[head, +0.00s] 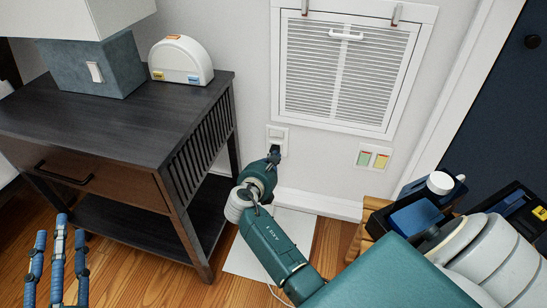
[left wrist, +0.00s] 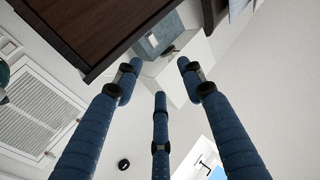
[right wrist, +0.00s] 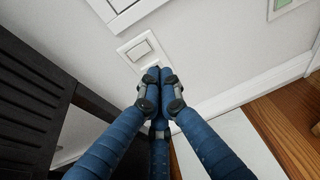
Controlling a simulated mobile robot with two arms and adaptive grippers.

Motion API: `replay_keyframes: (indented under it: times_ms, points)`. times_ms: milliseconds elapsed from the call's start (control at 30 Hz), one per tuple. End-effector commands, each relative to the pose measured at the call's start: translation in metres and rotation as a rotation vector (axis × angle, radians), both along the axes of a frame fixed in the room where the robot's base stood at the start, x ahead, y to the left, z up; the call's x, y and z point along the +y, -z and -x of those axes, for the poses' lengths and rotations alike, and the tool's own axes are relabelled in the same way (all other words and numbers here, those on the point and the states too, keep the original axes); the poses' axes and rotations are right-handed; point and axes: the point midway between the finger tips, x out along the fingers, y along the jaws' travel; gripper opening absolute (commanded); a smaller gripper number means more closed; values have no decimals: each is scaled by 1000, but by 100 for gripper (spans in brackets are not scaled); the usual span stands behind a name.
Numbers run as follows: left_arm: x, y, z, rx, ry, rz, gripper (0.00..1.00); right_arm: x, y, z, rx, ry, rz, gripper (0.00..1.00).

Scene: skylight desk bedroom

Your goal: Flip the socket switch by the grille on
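The white socket plate (head: 277,131) is on the wall just below the left corner of the grille (head: 345,70). In the right wrist view its rocker switch (right wrist: 143,49) is at the upper part of the plate; whether it is on or off I cannot tell. My right gripper (right wrist: 160,76) has its fingertips together with nothing between them, at the lower part of the plate. Whether they touch it I cannot tell. The fingers hide that lower part. In the head view the right gripper (head: 273,153) is mostly hidden by my arm. My left gripper (head: 60,232) is open and empty, low at left.
A dark nightstand (head: 90,122) stands left of the socket, holding a lamp (head: 95,68) and a white rounded device (head: 181,60). A plate with coloured switches (head: 374,157) is to the right, below the grille. A white sheet (head: 247,262) lies on the floor.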

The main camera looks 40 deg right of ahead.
Motion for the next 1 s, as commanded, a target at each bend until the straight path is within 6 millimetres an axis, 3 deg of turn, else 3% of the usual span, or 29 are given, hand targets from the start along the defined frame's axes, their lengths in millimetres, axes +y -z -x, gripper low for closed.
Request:
replay_keyframes:
  times_ms: [133,300,1000]
  points:
    - [3,23,0,102,-6,-26,40,7,-4,8,0,1,0,0]
    - [5,37,1,158,-10,-41,40,10,-4,11,2,1,0,0]
    - [5,39,1,166,-10,-43,40,14,-3,13,-42,-2,-45,0]
